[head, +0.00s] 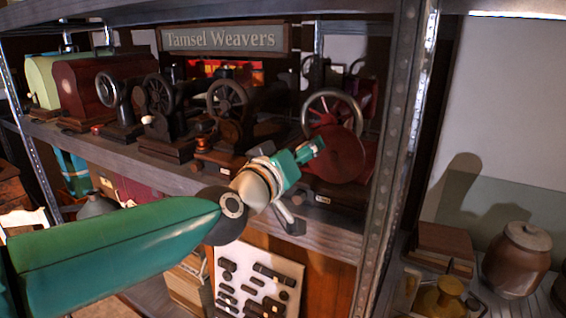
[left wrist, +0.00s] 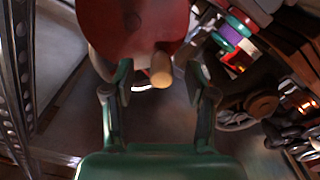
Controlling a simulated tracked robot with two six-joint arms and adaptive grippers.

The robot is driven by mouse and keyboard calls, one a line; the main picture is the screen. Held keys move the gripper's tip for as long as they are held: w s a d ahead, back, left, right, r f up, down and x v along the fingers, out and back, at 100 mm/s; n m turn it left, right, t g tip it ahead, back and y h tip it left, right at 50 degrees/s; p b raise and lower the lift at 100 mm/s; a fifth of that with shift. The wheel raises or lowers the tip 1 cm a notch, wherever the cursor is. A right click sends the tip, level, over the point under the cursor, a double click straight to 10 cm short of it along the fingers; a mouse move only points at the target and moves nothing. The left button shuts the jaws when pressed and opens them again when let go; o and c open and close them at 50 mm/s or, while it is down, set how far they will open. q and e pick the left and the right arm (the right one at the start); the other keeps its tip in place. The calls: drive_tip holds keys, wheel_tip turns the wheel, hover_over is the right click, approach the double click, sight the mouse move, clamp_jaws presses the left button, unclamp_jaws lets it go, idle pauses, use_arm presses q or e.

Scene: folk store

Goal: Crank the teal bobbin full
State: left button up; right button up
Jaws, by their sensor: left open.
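A red winding machine with a spoked, grey-rimmed handwheel (head: 333,112) stands at the right end of the shelf. A red round disc (head: 338,157) is on its near side. My left gripper (head: 314,147) is in front of that disc. In the left wrist view the red disc (left wrist: 132,25) fills the top, and a pale wooden crank knob (left wrist: 161,69) sticks out from it. The knob lies between the open fingers of my left gripper (left wrist: 159,82), with no clear contact. I cannot pick out the teal bobbin for certain. My right gripper is not in view.
Several dark hand-cranked machines (head: 228,98) stand left of the red one on the wooden shelf (head: 315,232). A metal rack post (head: 385,165) rises just right of it. A brown lidded jar (head: 517,262) stands at the lower right.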

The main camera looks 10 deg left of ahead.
use_arm(q)
drive_tip(key=v, duration=0.6)
drive_tip(key=shift+s, duration=0.4)
drive_tip(key=shift+a, duration=0.1)
